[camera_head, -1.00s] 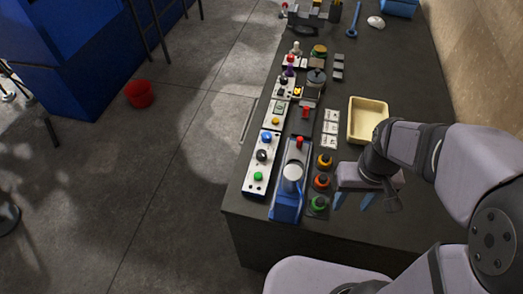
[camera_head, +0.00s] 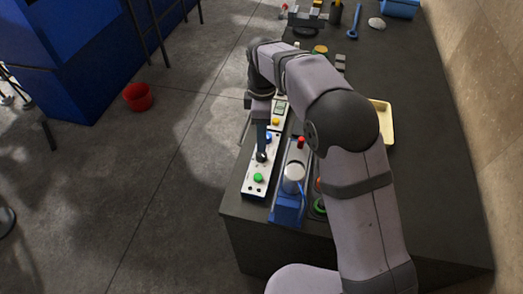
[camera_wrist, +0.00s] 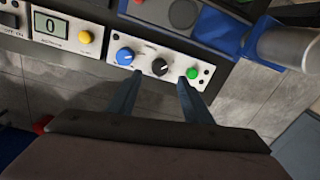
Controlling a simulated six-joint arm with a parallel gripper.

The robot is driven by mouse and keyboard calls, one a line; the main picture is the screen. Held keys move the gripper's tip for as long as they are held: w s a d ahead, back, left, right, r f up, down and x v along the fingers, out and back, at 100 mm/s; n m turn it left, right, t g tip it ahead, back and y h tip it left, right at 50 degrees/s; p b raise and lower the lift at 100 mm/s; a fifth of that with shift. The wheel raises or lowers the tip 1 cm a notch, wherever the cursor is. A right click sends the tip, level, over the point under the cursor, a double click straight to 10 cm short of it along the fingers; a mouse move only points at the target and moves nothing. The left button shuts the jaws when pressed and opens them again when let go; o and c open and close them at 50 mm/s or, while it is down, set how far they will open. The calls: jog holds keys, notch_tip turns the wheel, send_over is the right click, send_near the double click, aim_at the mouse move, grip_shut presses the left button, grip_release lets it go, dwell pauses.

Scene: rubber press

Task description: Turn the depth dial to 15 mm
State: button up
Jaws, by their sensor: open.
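A white control panel (camera_head: 251,187) carries a blue knob, a black dial and a green button in a row. The black dial (camera_wrist: 160,67) has a pale pointer line; I cannot read a scale or label that names it the depth dial. The blue knob (camera_wrist: 125,56) is on its left and the green button (camera_wrist: 192,73) on its right in the wrist view. My gripper (camera_wrist: 159,82) is open, its two fingers reaching toward the panel, one on each side of the black dial's position. I cannot tell whether they touch it. A display (camera_wrist: 51,26) reads 0.
A yellow button (camera_wrist: 85,37) sits beside the display. A blue press (camera_head: 289,200) with a red-topped lever stands right beside the panel. A cream tray (camera_head: 386,122) is partly behind my arm. The panel lies near the bench's left edge, with open floor beyond.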

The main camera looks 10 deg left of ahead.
aim_at(261, 156)
jog(key=shift+s+f+p, duration=0.2)
jog(key=shift+f+p, duration=1.2)
jog(key=shift+f, duration=2.25)
jog(key=shift+c, duration=0.7)
jog(key=c, duration=0.9)
